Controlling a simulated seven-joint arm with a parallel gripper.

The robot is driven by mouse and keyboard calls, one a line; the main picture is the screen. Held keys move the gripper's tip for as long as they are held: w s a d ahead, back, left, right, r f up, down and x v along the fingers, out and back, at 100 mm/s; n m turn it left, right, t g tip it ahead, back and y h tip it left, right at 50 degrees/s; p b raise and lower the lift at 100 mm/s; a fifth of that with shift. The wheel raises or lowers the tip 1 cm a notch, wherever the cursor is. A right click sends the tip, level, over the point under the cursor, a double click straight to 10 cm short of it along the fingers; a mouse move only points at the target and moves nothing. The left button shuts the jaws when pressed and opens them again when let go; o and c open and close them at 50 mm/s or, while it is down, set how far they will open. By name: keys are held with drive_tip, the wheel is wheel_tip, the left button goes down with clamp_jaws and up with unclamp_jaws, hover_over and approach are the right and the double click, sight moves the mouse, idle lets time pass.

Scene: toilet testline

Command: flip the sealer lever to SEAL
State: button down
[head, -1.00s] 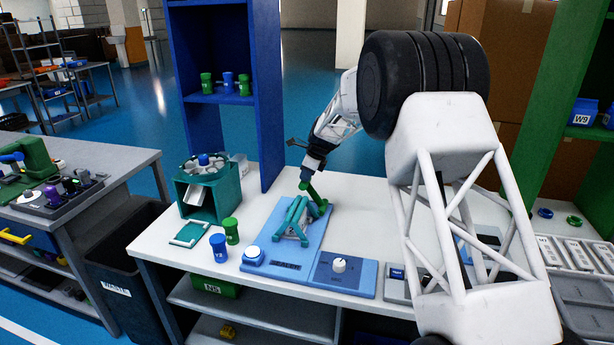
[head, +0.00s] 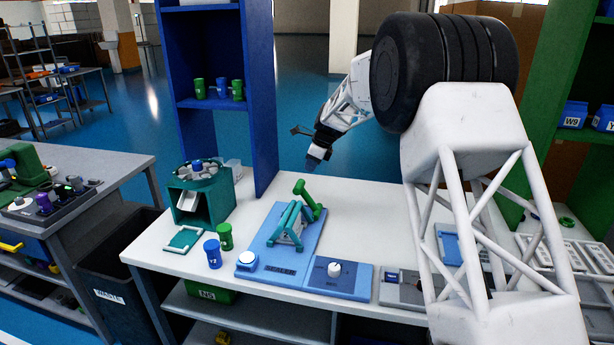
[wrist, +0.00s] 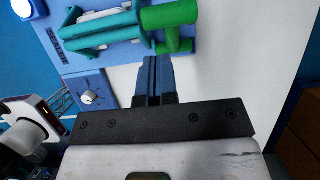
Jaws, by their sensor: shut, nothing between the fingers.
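The sealer (head: 284,240) is a blue base plate with a teal frame and a white piece in it, on the white bench. Its green lever (head: 308,195) has a cylindrical handle and leans up and back to the left at the frame's right side. In the wrist view the green handle (wrist: 170,14) lies just beyond my fingertips. My gripper (head: 312,163) is above and behind the lever in the head view, apart from it. In the wrist view my gripper (wrist: 154,62) has its blue fingers together with nothing between them. The sealer's label (wrist: 58,45) is partly readable.
A panel with a white knob (head: 334,269) adjoins the sealer. A blue cup (head: 212,254) and a green cup (head: 225,237) stand to its left, near a teal dispenser (head: 201,200). A blue shelf (head: 258,110) rises behind. Bench right of the lever is clear.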

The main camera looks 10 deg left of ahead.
drive_tip(key=shift+a+r+v, duration=0.1)
drive_tip(key=shift+a+v, duration=0.05)
drive_tip(key=shift+v, duration=0.8)
drive_tip(key=shift+a+r+v, duration=0.1)
drive_tip(key=shift+a+v, duration=0.1)
drive_tip(key=shift+v, duration=0.75)
drive_tip(key=shift+a+v, duration=0.15)
drive_tip(key=shift+v, duration=0.8)
drive_tip(key=s+d+r+n+t+h, duration=0.1)
drive_tip(key=s+d+r+n, duration=0.4)
drive_tip(key=s+d, duration=0.75)
drive_tip(key=s+d+r+n+t+h, duration=0.1)
drive_tip(key=s+d+r+n, duration=0.2)
drive_tip(key=s+d+r, duration=0.7)
drive_tip(key=s+d+f+n+h, duration=0.1)
drive_tip(key=s+d+f+n, duration=0.2)
drive_tip(key=s, duration=1)
drive_tip(key=s+d+f+n, duration=0.3)
drive_tip(key=s+d, duration=0.5)
drive_tip(key=s, duration=0.5)
drive_tip(key=s+d+f+n+h, duration=0.1)
drive_tip(key=s+d+f+n, duration=0.2)
drive_tip(key=s, duration=1)
drive_tip(key=d+f, duration=0.2)
drive_tip(key=d, duration=0.1)
drive_tip(key=shift+s+d+n+t+h, duration=0.3)
drive_tip(key=shift+n, duration=0.1)
